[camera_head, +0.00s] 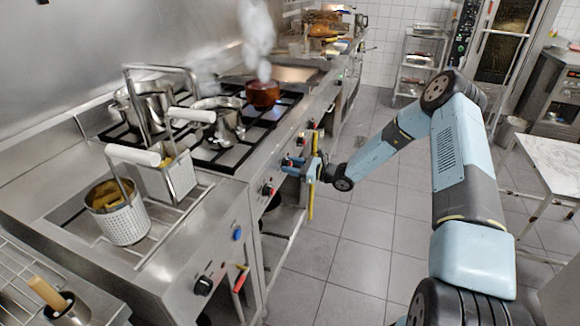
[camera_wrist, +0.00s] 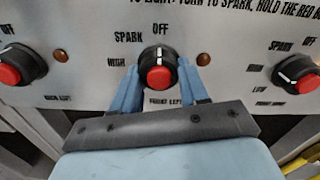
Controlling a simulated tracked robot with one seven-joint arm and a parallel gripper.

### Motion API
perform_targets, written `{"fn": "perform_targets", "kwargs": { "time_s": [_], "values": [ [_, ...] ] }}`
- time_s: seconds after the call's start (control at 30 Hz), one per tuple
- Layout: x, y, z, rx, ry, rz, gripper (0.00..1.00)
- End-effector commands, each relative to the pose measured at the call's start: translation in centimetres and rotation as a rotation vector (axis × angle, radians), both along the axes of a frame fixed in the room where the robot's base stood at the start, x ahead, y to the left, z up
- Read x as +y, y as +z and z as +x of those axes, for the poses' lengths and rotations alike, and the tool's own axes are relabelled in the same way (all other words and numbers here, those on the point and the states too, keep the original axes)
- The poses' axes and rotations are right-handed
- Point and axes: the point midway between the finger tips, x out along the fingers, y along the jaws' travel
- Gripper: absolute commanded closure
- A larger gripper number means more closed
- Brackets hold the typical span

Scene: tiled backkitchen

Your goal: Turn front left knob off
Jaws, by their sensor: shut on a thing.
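In the wrist view, a black knob with a red centre (camera_wrist: 159,76) sits in the middle of the panel above a label that appears to read front left. Its white mark points up, toward the word OFF. My gripper (camera_wrist: 160,82) has its blue fingers on either side of this knob and is shut on it. In the head view, my gripper (camera_head: 299,165) is at the stove's front panel, and its fingers largely hide the knob there.
Other red-centred knobs flank it at left (camera_wrist: 14,66) and right (camera_wrist: 297,74). On the stove, a copper pot (camera_head: 263,93) steams behind steel pots (camera_head: 219,120). Fryer baskets (camera_head: 123,219) stand at left. The tiled floor (camera_head: 365,230) is clear.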

Motion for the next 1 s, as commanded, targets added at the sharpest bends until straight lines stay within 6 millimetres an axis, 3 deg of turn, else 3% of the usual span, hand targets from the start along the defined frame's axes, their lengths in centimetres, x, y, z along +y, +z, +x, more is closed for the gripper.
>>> {"fn": "perform_targets", "kwargs": {
  "time_s": [0.6,0.63,0.87,1.0],
  "values": [
    [-0.41,-0.18,0.23,0.042,-0.008,0.01,0.87],
    [-0.42,-0.18,0.24,0.042,-0.008,0.01,0.54],
    [-0.17,-0.07,0.13,0.04,-0.004,0.012,0.32],
    [-0.04,-0.03,0.08,0.04,-0.002,0.013,0.31]
  ]
}}
